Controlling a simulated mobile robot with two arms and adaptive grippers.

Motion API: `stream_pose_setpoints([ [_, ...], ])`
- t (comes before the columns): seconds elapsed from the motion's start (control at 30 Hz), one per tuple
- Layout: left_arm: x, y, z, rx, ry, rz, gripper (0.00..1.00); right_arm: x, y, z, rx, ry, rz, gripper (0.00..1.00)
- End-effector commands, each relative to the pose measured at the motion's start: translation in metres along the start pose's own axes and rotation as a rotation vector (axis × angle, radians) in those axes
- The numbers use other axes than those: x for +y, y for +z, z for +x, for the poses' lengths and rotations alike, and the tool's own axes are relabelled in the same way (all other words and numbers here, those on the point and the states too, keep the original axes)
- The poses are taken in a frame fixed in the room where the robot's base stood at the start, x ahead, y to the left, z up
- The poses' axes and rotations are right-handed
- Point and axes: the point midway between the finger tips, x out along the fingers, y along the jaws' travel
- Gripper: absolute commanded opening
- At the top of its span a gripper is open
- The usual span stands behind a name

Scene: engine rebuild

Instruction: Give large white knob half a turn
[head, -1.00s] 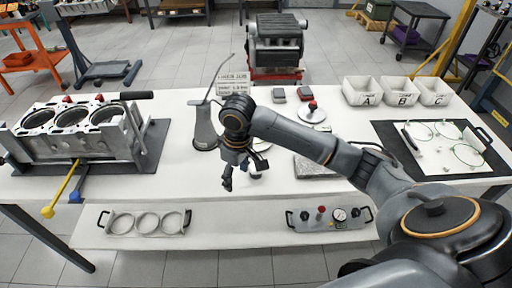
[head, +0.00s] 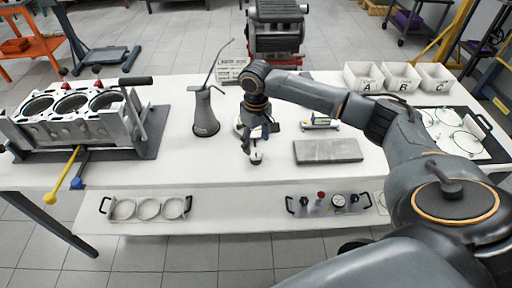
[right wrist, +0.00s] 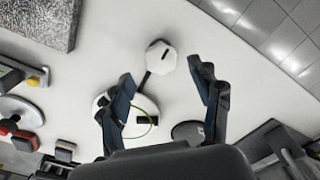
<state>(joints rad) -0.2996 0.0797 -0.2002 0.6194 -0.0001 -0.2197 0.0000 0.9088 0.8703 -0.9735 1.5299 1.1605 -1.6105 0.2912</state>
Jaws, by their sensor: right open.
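The large white knob (right wrist: 161,57) is a faceted white piece with a dark slot on top, lying just ahead of my right fingertips in the right wrist view. In the head view the knob (head: 256,158) shows small on the white table, partly covered by my fingers. My right gripper (head: 251,146) is just above and behind it, pointing down. In the right wrist view the right gripper (right wrist: 161,75) is spread open and empty, with the knob between and beyond the tips. Whether a finger touches it I cannot tell. My left gripper is out of view.
A grey oil can (head: 205,118) stands left of my gripper. A grey slab (head: 328,151) lies to the right. A white disc with a green ring (right wrist: 133,116) shows under the fingers. An engine block (head: 75,125) fills the table's left side. White bins (head: 400,78) stand behind right.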

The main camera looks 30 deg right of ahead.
Motion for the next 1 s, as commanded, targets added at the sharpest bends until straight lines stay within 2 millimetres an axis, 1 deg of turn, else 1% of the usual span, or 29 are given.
stream_pose_setpoints([
  [0.03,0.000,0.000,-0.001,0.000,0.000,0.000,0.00,-0.001,0.001,0.009,-0.003,-0.001,0.000,0.63],
  [0.1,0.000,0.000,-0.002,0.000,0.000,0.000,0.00,-0.001,0.001,0.019,-0.003,-0.001,-0.001,0.63],
  [0.23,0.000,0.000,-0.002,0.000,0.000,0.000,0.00,0.000,0.000,0.032,0.000,-0.001,-0.001,0.63],
  [0.4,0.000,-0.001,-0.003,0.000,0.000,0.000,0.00,0.000,0.000,0.039,0.000,0.001,-0.002,0.63],
  [0.6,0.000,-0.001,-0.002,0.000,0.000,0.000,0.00,0.000,0.000,0.039,0.000,0.000,-0.002,0.63],
  [0.63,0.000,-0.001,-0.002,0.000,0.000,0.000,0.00,0.000,0.000,0.039,0.000,0.000,-0.002,0.61],
  [0.67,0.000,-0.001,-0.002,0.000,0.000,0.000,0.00,0.000,0.000,0.039,0.000,0.000,-0.002,0.55],
  [0.7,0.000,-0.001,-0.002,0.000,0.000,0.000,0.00,0.000,0.000,0.039,0.000,0.000,-0.002,0.47],
  [0.77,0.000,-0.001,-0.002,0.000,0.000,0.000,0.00,0.000,0.000,0.039,0.000,0.000,-0.002,0.35],
  [0.8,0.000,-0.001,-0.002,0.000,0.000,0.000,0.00,0.000,0.000,0.039,0.001,0.000,-0.002,0.27],
  [0.9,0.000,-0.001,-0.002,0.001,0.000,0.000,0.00,0.000,0.000,0.039,0.001,0.000,-0.002,0.09],
  [1.0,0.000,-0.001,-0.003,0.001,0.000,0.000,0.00,0.000,0.000,0.038,0.001,0.000,-0.003,0.09],
])
